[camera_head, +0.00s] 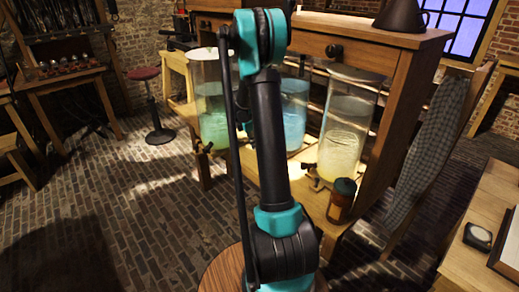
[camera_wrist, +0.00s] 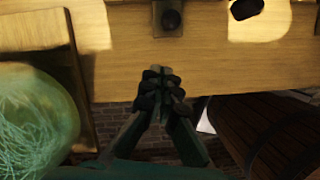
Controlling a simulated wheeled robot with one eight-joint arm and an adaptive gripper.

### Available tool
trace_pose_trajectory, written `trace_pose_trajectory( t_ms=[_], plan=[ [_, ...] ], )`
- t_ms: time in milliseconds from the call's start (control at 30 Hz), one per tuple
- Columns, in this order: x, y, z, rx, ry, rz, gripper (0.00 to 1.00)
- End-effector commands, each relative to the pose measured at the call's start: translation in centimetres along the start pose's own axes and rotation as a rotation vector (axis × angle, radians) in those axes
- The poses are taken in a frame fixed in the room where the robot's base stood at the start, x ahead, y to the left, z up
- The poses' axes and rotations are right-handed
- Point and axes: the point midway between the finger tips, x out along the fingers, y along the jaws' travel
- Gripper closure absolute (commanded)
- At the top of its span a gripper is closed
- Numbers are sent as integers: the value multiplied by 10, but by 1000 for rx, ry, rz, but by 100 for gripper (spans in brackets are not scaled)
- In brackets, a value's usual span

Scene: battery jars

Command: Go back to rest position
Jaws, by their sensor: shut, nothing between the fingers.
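My gripper (camera_wrist: 160,82) is shut and empty in the wrist view, its dark fingertips together over the edge of a wooden surface (camera_wrist: 115,75). In the head view my arm rises through the middle of the picture, and the gripper itself cannot be made out. Three glass jars stand behind the arm on the wooden bench: a green one (camera_head: 212,118) at left, a blue one (camera_head: 294,112) partly hidden by the arm, and a yellowish one (camera_head: 345,135) at right. A green round shape, perhaps a jar, (camera_wrist: 35,115) shows at the left of the wrist view.
A red-topped stool (camera_head: 144,74) stands at left on the brick floor (camera_head: 120,200). A grey cloth (camera_head: 428,140) hangs at right, near a wooden table (camera_head: 480,215). The left floor is mostly clear.

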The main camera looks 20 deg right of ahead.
Motion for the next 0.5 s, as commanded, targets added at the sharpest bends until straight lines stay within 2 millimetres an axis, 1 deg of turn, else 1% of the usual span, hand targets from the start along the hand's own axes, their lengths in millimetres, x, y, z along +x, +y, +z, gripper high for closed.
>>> trace_pose_trajectory(
  t_ms=[33,200,333,500],
  plan=[
    [-12,0,-1,-2,1,0,100],
    [-44,0,-1,-2,1,0,100],
    [-61,0,-1,-2,2,0,100],
    [-70,0,-1,-2,2,0,100]
  ],
)
